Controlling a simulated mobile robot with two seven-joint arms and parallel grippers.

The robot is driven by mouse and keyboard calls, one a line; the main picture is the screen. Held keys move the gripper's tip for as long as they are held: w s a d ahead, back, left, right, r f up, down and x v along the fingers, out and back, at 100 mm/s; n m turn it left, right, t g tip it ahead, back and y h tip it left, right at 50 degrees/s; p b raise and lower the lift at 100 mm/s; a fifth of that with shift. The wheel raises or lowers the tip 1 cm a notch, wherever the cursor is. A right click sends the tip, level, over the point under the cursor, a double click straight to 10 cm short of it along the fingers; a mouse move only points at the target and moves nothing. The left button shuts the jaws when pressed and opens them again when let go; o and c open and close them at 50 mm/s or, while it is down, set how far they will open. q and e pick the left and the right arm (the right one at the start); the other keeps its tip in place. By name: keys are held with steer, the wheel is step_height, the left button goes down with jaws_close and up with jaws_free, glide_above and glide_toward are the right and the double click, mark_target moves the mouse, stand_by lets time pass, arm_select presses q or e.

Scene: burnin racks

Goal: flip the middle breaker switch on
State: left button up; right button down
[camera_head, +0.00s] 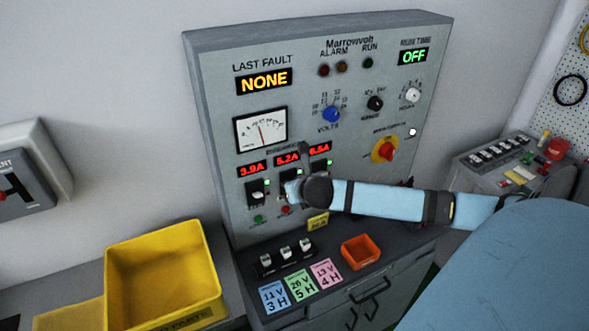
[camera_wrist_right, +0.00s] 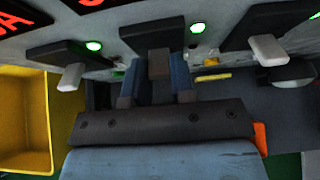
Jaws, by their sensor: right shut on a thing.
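The upright grey panel (camera_head: 215,120) carries a row of breakers under red displays. The left breaker switch (camera_head: 256,192) has a white lever and is in plain sight. The middle breaker switch is mostly hidden behind my right gripper (camera_head: 290,188) in the head view. In the right wrist view, its lever (camera_wrist_right: 159,64) sits between the two fingers of my right gripper (camera_wrist_right: 156,85), which are shut on it. The right breaker lever (camera_wrist_right: 268,48) stands apart from the fingers. Whether the middle lever is up or down is hard to tell. My left gripper is not in view.
A yellow bin (camera_head: 165,275) stands left of the panel. An orange tray (camera_head: 361,252) and colored cards (camera_head: 300,284) lie on the ledge below. A red rotary knob (camera_head: 387,150) sits above my right arm. A second console (camera_head: 500,160) stands at the right.

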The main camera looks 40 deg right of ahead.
steer(key=shift+w+r, duration=0.1)
steer(key=shift+r, duration=0.05)
stand_by(0.3)
steer(key=c, duration=1)
jaws_free()
steer(key=shift+o, duration=0.2)
steer(key=b+v, duration=0.2)
steer(key=v, duration=1.1)
steer(key=shift+s+r, duration=0.3)
